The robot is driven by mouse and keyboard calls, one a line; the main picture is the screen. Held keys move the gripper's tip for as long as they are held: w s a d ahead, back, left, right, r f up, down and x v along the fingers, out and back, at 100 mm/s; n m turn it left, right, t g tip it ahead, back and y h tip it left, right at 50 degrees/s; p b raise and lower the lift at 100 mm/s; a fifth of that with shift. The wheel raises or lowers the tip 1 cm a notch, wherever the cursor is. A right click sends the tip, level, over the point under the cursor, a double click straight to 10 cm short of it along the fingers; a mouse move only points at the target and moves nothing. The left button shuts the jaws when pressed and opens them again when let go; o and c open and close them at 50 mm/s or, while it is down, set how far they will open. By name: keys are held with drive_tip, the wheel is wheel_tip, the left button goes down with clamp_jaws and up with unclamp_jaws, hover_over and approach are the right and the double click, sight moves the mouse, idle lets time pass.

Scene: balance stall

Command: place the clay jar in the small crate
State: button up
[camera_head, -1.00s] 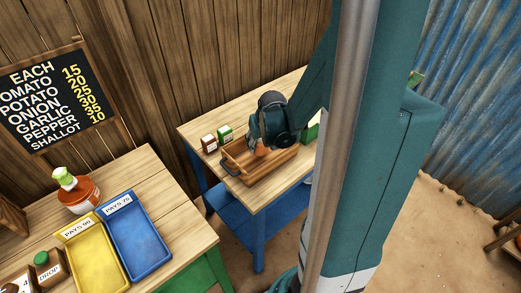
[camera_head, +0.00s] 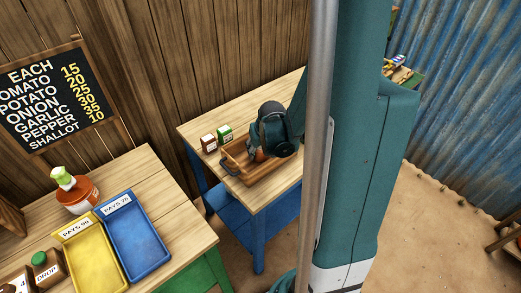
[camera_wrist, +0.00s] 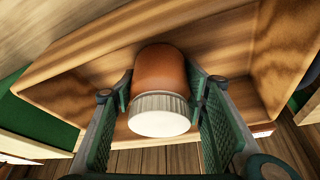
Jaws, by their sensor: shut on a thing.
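The clay jar (camera_wrist: 160,75) is orange-brown with a pale ribbed lid, seen between my fingers in the wrist view. A small part of the jar (camera_head: 260,155) shows below my gripper in the head view. My gripper (camera_head: 262,152) is shut on the jar, one finger on each side; it also shows in the wrist view (camera_wrist: 165,108). The small crate (camera_head: 240,177) is a low wooden box with dark handles. Its wooden walls (camera_wrist: 60,98) lie around and beneath the jar in the wrist view. I cannot tell whether the jar touches the crate's floor.
My arm hides the right side.

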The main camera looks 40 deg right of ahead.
drive_tip(key=o, duration=1)
drive_tip(key=shift+o, duration=0.2)
drive_tip(key=shift+r, duration=0.2)
drive_tip(key=p+v, duration=0.2)
drive_tip(key=v, duration=1)
drive_tip(key=shift+p, duration=0.3)
drive_tip(key=shift+a, duration=0.1)
drive_tip(key=s+a+r+n+t, duration=0.1)
drive_tip(key=s+a+r, duration=0.1)
drive_tip(key=a+r, duration=0.3)
drive_tip(key=s+a+r+n+t+y, duration=0.1)
drive_tip(key=a+r, duration=0.4)
drive_tip(key=a, duration=0.8)
drive_tip(key=s+a+r+n+t, duration=0.1)
drive_tip(key=s+a+r+n, duration=0.1)
drive_tip(key=s+a+r, duration=0.3)
drive_tip(key=a, duration=0.4)
drive_tip(key=shift+r+n+y, duration=0.3)
drive_tip(key=shift+y, duration=0.1)
drive_tip(key=shift+f, duration=0.15)
